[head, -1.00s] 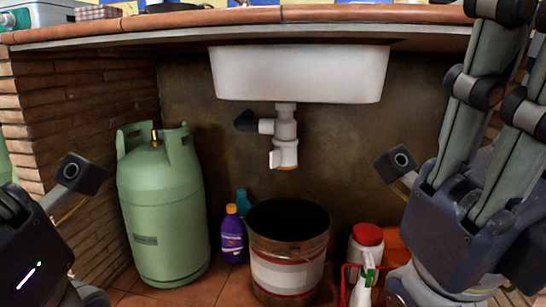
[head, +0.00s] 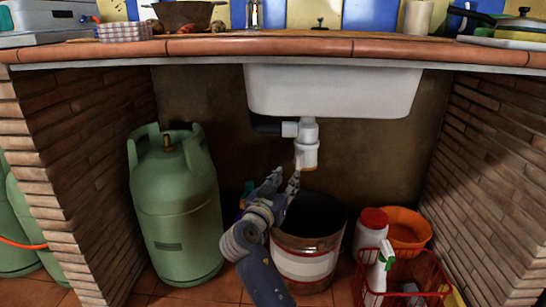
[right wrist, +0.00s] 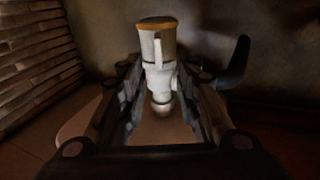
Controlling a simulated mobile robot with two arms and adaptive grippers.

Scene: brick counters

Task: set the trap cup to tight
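The trap cup (head: 306,156) is the white lower part of the drain trap under the sink (head: 333,90), with an orange-brown rim at its bottom. My right gripper (head: 285,176) is open and empty just below and to the left of the cup in the head view. In the right wrist view the cup (right wrist: 158,46) appears upside down, rim at the top, between and beyond the open fingers. I see no clear contact. The cup's tightness cannot be told. My left gripper is not in view.
A green gas cylinder (head: 175,205) is at left. A red-lidded container (head: 371,232), an orange bowl (head: 405,226) and a red basket (head: 400,283) are at right. Brick walls flank the space.

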